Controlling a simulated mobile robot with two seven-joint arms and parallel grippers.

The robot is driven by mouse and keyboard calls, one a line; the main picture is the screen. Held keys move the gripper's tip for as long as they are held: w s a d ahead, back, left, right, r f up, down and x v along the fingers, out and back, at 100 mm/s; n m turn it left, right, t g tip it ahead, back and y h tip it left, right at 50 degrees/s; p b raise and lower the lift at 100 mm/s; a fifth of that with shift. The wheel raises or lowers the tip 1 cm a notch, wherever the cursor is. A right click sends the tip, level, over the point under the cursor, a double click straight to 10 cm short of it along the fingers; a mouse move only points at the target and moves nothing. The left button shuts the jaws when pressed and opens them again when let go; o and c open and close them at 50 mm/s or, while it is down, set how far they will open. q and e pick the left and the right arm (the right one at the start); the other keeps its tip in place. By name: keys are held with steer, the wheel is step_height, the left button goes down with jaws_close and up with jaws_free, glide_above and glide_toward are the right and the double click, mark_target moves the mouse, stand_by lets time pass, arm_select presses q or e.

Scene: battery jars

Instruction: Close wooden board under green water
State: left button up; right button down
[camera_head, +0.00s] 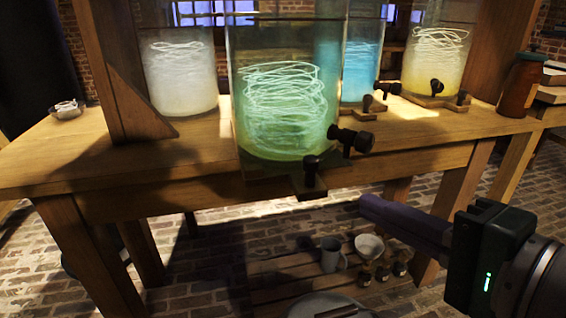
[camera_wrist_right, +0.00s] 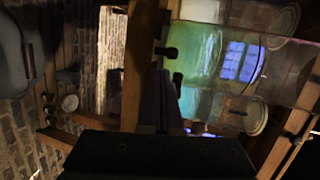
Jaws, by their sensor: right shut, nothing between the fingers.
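The jar of green water (camera_head: 285,110) stands at the front of the wooden table in the head view, with a black tap (camera_head: 350,138) on its right. The wooden board (camera_head: 290,186) under it juts out past the table's front edge and carries a black knob (camera_head: 311,170). My right gripper (camera_head: 372,207) is shut and empty, in front of the table edge, right of and below the knob, apart from it. In the right wrist view the gripper fingers (camera_wrist_right: 160,100) show near the green jar (camera_wrist_right: 200,65) and dark knobs; the board is hard to make out there. My left gripper is not in view.
Jars of white (camera_head: 180,80), blue (camera_head: 360,70) and yellow water (camera_head: 433,62) stand behind. A brown bottle (camera_head: 522,85) is at the right. A wooden post (camera_head: 118,75) rises at the left. A low slatted shelf with a mug (camera_head: 331,254) and a bowl (camera_head: 369,246) lies below.

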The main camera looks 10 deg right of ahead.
mark_target(315, 174)
steer(key=x, duration=0.2)
steer(key=b+x, duration=0.1)
steer(key=x, duration=0.4)
steer(key=shift+w+a+r+b, duration=0.15)
steer(key=shift+w+r+b, duration=0.2)
steer(key=shift+b, duration=0.05)
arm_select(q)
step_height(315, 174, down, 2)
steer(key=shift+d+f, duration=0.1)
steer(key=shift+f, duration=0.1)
arm_select(e)
steer(key=shift+w+a, duration=0.1)
steer(key=shift+w, duration=0.3)
steer(key=shift+r, duration=0.1)
